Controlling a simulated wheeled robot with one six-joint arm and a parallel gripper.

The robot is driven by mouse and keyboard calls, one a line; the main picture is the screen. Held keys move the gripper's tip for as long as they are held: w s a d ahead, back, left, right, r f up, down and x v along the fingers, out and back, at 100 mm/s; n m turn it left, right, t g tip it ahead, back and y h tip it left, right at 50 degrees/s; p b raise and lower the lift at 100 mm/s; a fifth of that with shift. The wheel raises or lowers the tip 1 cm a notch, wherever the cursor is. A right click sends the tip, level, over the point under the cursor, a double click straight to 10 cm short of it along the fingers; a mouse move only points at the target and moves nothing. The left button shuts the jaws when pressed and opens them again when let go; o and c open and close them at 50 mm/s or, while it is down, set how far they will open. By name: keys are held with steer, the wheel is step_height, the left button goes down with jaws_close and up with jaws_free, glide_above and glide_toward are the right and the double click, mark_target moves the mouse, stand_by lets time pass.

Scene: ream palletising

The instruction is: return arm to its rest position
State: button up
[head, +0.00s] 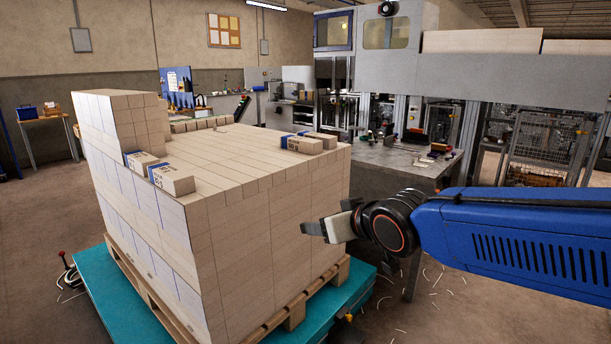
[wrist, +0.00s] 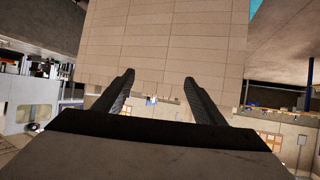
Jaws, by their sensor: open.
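My blue arm (head: 520,238) reaches in from the right edge of the head view. My gripper (head: 318,230) is at its end, in front of the right side of the ream stack (head: 270,240). In the wrist view my gripper (wrist: 157,85) shows two dark fingers spread apart with nothing between them. The side wall of the stack (wrist: 165,40) shows beyond the fingers. The gap between fingertips and stack is hard to judge.
The stack stands on a wooden pallet (head: 292,322) on a teal platform (head: 350,300). Loose reams with blue labels (head: 172,180) lie on top. A grey table (head: 395,165) stands behind my arm. Machinery with a wire cage (head: 540,145) fills the back right.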

steer(key=s+d+f+m+g+h, duration=0.2)
steer(key=s+d+f, duration=0.5)
steer(key=s+d, duration=0.4)
steer(key=s+d+f+m+g+h, duration=0.3)
steer(key=s+d+f, duration=0.4)
steer(key=s+d, duration=0.5)
steer(key=shift+s+d+m+g+h, duration=0.15)
steer(key=shift+d+m+g+h, duration=0.2)
steer(key=shift+d+g, duration=0.25)
